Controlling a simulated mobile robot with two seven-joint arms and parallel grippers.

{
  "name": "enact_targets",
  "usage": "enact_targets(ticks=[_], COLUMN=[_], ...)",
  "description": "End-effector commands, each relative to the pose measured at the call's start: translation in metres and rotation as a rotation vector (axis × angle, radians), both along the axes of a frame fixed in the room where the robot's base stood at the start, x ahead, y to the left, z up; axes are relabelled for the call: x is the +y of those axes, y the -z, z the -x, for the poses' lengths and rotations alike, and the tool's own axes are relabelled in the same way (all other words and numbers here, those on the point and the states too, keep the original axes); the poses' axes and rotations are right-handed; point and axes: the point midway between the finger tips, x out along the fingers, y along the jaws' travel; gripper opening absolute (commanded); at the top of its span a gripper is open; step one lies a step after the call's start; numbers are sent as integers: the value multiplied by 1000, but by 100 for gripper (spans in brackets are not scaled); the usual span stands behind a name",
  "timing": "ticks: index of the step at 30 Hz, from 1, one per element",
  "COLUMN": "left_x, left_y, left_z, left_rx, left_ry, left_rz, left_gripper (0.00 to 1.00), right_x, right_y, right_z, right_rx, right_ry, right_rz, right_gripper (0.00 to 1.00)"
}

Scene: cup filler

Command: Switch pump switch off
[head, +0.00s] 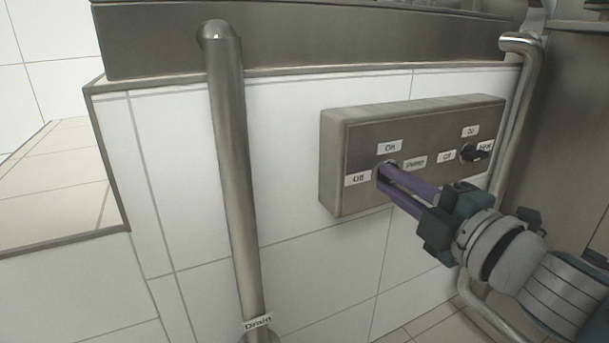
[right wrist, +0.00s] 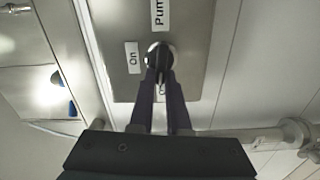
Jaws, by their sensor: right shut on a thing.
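The pump switch is a dark round knob with a metal ring on a grey control box (head: 335,170) fixed to the white tiled wall. In the head view my right gripper (head: 384,172) covers most of the knob. In the right wrist view the pump switch (right wrist: 158,52) shows at the tips of the purple fingers (right wrist: 161,80), which are shut on it. Labels "On" (head: 389,147), "Off" (head: 358,179) and "Pump" (head: 415,162) surround it. I cannot tell which way the knob points. My left gripper is not in view.
A second black knob (head: 477,152) with its own labels sits on the box to the right. A vertical pipe labelled "Drain" (head: 232,170) stands left of the box, and another metal pipe (head: 516,110) runs at its right. A steel ledge (head: 300,40) is above.

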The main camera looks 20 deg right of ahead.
Motion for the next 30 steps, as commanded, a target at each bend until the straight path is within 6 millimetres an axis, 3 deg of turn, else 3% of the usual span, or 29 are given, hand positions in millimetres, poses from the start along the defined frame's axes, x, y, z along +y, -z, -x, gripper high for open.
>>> enact_targets(ticks=[9,25,26,30], left_x=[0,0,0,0], left_y=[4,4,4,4], left_z=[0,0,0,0], left_rx=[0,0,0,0], left_ry=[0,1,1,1], left_rz=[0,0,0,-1], left_gripper=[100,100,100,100], right_x=[0,0,0,0], right_y=[2,2,2,3], right_z=[0,0,0,0], right_rx=[-9,-11,-10,-11], right_ry=[1,0,0,0], right_rz=[116,138,138,137], right_gripper=[0,0,17,33])
